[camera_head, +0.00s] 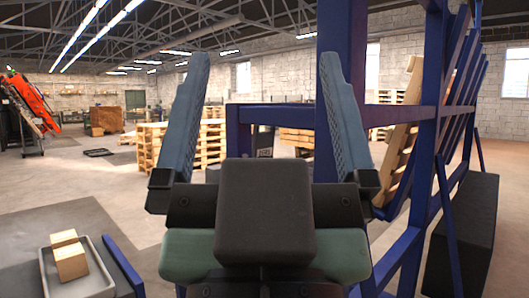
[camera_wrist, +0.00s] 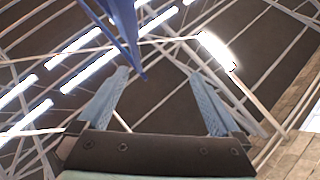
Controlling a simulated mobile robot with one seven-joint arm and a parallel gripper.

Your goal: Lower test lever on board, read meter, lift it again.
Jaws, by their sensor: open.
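My gripper (camera_head: 265,57) fills the middle of the head view, its two blue-grey fingers pointing up and standing wide apart. It is open with nothing between the fingers. In the wrist view my gripper (camera_wrist: 159,73) is also open and points toward the roof trusses and strip lights. I cannot make out the test lever, its board or the meter in either view. My gripper and wrist hide part of the middle of the head view.
A blue steel frame (camera_head: 343,45) rises close behind and right of my gripper, with a wooden pallet (camera_head: 404,135) leaning in it. Pallet stacks (camera_head: 209,144) stand farther back. Open floor lies left.

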